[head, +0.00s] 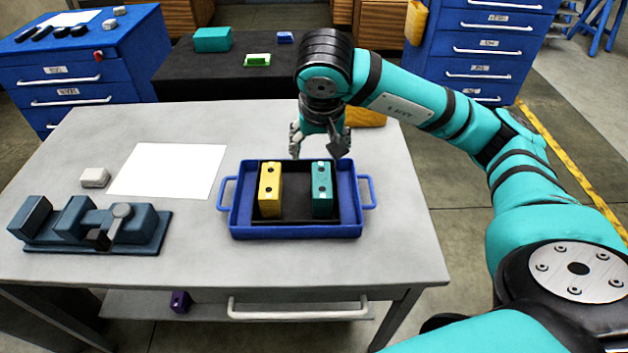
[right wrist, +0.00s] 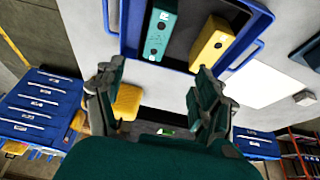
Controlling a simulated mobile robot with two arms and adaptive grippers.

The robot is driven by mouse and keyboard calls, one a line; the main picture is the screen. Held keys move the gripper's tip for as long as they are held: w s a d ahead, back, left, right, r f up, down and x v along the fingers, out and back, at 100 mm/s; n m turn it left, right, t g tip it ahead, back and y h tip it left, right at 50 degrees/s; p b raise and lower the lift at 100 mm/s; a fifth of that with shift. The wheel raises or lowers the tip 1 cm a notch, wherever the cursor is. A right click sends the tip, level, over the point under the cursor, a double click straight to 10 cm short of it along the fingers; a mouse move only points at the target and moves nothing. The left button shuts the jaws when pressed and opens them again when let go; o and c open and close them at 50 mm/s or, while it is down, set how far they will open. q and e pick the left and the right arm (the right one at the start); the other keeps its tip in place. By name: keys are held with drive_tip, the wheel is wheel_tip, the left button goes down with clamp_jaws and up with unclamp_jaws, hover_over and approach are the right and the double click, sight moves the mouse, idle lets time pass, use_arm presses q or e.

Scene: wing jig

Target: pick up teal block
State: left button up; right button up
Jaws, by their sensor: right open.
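The teal block (head: 322,189) stands at the right side of the blue tray (head: 296,231) in the head view. It has dark holes on its top. It also shows near the top of the right wrist view (right wrist: 161,30). A yellow block (head: 270,189) stands at the left side of the same tray, apart from the teal one. My right gripper (head: 320,152) is open and empty. It hangs above the far edge of the tray, pointing down, behind and above the teal block. It touches neither block. My left gripper is not in view.
A dark blue vise (head: 95,226) and a small white block (head: 95,177) are at the table's left. A white sheet (head: 168,171) lies left of the tray. A yellow object (head: 366,118) sits behind my right gripper. The table's front right is clear.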

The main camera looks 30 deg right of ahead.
approach(322, 179)
drive_tip(key=shift+w+f+p, duration=0.6)
drive_tip(key=shift+w+f, duration=0.1)
drive_tip(key=shift+f, duration=0.35)
drive_tip(key=shift+x, duration=0.85)
drive_tip(key=x, duration=0.1)
drive_tip(key=p+x, duration=0.1)
drive_tip(key=x, duration=0.2)
drive_tip(key=shift+s+d+f+p, duration=0.2)
drive_tip(key=shift+d+f+p, duration=0.05)
drive_tip(key=shift+d+p, duration=0.1)
drive_tip(key=shift+w+f, duration=0.1)
drive_tip(key=shift+f, duration=0.15)
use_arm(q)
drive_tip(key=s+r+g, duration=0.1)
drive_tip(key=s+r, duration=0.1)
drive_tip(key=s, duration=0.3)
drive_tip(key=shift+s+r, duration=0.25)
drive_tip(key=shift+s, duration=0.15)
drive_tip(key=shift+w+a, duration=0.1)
use_arm(e)
drive_tip(key=shift+c, duration=0.4)
drive_tip(key=c, duration=0.7)
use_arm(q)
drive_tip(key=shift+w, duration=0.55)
use_arm(e)
clamp_jaws()
